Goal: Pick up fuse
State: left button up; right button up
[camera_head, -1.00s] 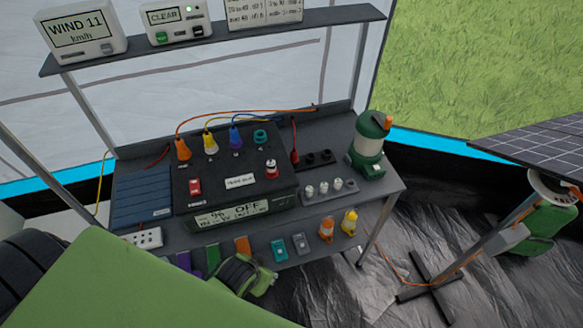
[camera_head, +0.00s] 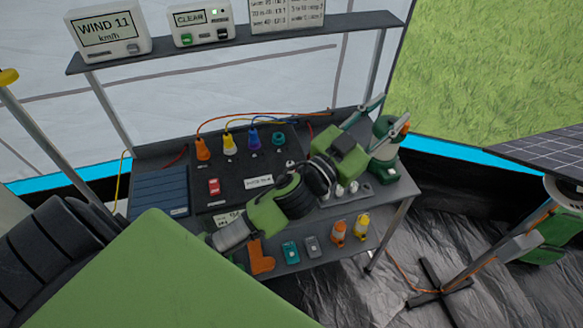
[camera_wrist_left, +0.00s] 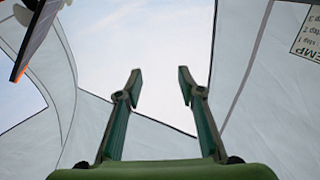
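I cannot tell for certain which item is the fuse. Small pale knob-like pieces (camera_head: 353,187) stand in a strip at the right front of the table, partly hidden behind my left arm. A teal piece (camera_head: 290,252) and a grey piece (camera_head: 313,246) lie on the lower shelf. My left gripper (camera_head: 394,108) is above the table's right end, in front of the green lantern-like device, its fingers spread and empty. In the left wrist view the open fingers (camera_wrist_left: 159,73) point up at the tent wall, with nothing between them. My right gripper is not in view.
A black power box (camera_head: 225,192) with coloured plugs fills the table's middle, partly covered by my arm. The green lantern-like device (camera_head: 385,165) stands at the right end. An upper shelf (camera_head: 240,40) carries displays. A solar panel (camera_head: 540,150) stands at right.

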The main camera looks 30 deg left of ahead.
pick_arm(q)
jog(key=s+d+r+m+g+h, duration=0.1)
jog(key=d+r+m+g+h, duration=0.1)
jog(key=d+r+m+h, duration=0.6)
jog(key=s+d+f+m+g+h, duration=0.3)
jog(key=s+d+m+g+h, duration=0.25)
jog(key=m+g, duration=0.45)
jog(key=n+g+y+p, duration=0.2)
jog(key=n+g+y, duration=0.5)
jog(key=y, duration=1.2)
send_over(291, 164)
jog(key=shift+m+g, duration=0.4)
notch_tip(291, 164, down, 19)
jog(key=shift+w+r, duration=0.15)
jog(key=shift+f, duration=0.6)
jog(key=shift+f+p, duration=0.25)
jog(key=shift+p, duration=0.1)
jog(key=f, duration=0.1)
jog(key=f+p, duration=0.2)
jog(key=shift+s+f, duration=0.25)
jog(key=shift+f, duration=0.65)
jog(key=c, duration=1)
